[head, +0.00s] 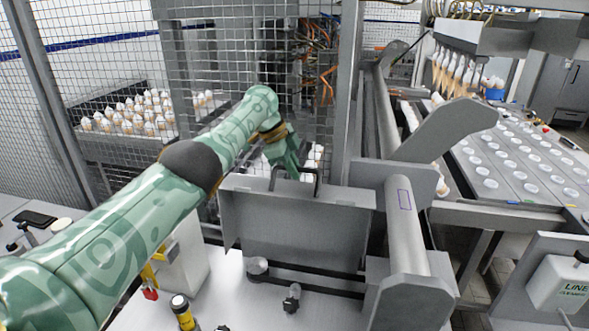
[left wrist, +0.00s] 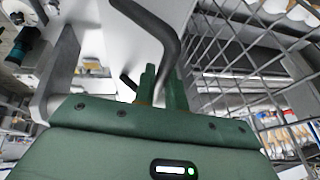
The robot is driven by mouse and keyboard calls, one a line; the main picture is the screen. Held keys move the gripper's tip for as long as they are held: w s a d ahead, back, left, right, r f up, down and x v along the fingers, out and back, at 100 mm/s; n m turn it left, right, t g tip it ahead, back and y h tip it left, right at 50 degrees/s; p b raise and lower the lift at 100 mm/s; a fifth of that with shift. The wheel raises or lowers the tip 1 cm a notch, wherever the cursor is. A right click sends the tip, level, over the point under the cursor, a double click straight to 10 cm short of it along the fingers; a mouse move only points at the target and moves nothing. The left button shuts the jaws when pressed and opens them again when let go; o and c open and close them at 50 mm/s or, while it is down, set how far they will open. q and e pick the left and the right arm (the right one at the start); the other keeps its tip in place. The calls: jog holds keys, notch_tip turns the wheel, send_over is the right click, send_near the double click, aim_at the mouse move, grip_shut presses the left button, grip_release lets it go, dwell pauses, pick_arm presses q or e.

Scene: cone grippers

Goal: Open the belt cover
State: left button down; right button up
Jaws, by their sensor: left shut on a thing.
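The belt cover (head: 300,232) is a grey metal box-like panel in the middle of the head view. It stands raised above the bench, with a black belt and round pulleys (head: 258,268) showing below its lower edge. A dark bar handle (head: 318,178) is at its top edge. My left gripper (head: 287,168) is at this handle, shut on it. In the left wrist view the bent dark handle (left wrist: 168,38) runs down to the green fingers (left wrist: 163,88). The exact grip point is partly hidden. My right gripper is not in view.
A grey roller (head: 405,225) with angled side plates stands right of the cover. Wire mesh fencing (head: 235,75) rises behind and left. Trays of white-topped cones (head: 135,110) sit behind it. A yellow-and-black knob (head: 182,310) and a red padlock (head: 150,294) are near the front.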

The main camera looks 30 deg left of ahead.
pick_arm(q)
jog(key=shift+s+f, duration=0.1)
jog(key=shift+f, duration=0.3)
jog(key=c, duration=1.6)
grip_release()
jog(key=shift+o, duration=0.7)
jog(key=shift+a, duration=0.15)
jog(key=shift+w, duration=0.3)
jog(key=shift+s+r, duration=0.1)
jog(key=shift+r, duration=0.1)
jog(key=p+v, duration=0.4)
jog(key=v, duration=0.2)
jog(key=shift+a+r, duration=0.1)
jog(key=shift+r, duration=0.25)
jog(key=p+v, duration=0.2)
jog(key=v, duration=0.7)
jog(key=shift+a, duration=0.1)
